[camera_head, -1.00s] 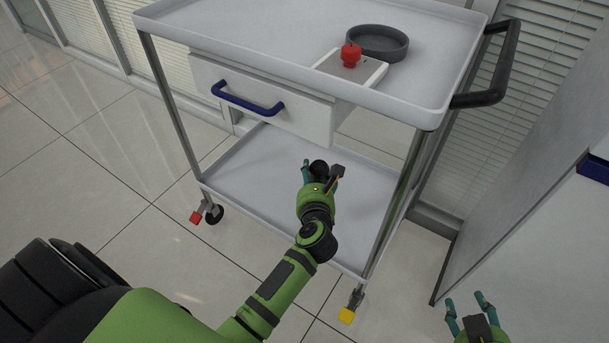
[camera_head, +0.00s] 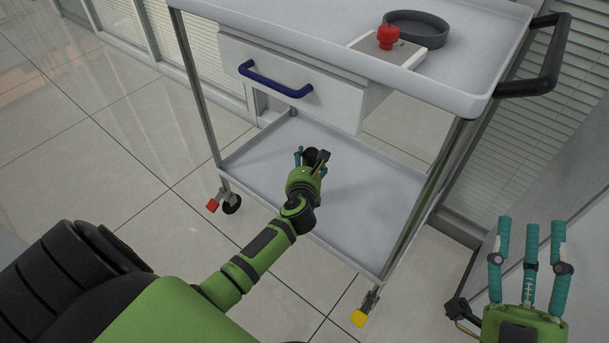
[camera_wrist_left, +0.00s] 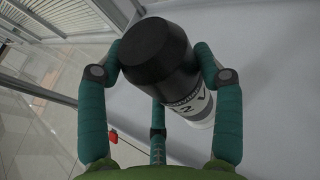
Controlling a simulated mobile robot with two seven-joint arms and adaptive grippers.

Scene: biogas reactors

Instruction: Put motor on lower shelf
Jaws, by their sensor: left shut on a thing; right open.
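The motor has a black cap and a white body with printed lettering. It fills the middle of the left wrist view (camera_wrist_left: 160,62), and only a small dark part of it shows in the head view (camera_head: 311,155). My left gripper (camera_head: 312,158) is shut on the motor, its teal fingers around it. It is over the lower shelf (camera_head: 375,200) of the trolley; I cannot tell whether the motor touches the shelf. My right gripper (camera_head: 530,235) is open and empty at the lower right, beside the trolley.
The trolley's top shelf (camera_head: 300,30) carries a grey round dish (camera_head: 417,27) and a white device with a red knob (camera_head: 388,37). A drawer with a blue handle (camera_head: 275,80) hangs above the lower shelf. The shelf's right part is clear.

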